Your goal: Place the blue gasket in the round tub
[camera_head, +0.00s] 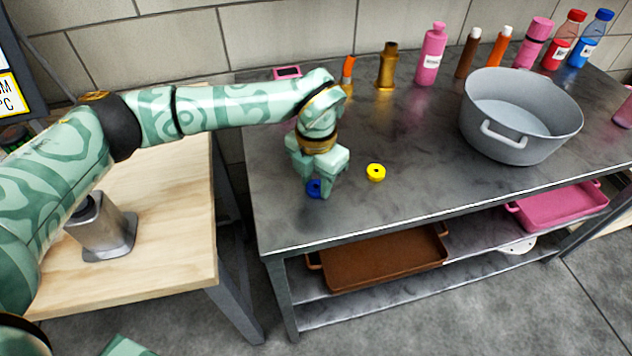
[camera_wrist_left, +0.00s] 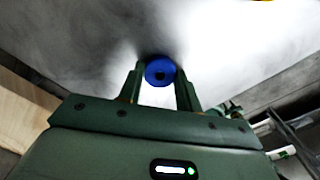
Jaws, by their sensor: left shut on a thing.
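The blue gasket (camera_head: 314,188) is at the fingertips of my left gripper (camera_head: 321,190), over the left part of the dark metal table. I cannot tell whether the gasket still touches the table. The round tub (camera_head: 527,146) is a grey pan with side handles, standing on the right part of the table. My right gripper is not in view.
A yellow ring (camera_head: 376,172) lies on the table (camera_head: 420,160) just right of the left gripper. Several bottles, such as a pink one (camera_head: 430,55), stand along the back edge. A brown tray (camera_head: 385,258) and a pink tray (camera_head: 565,205) are on the lower shelf.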

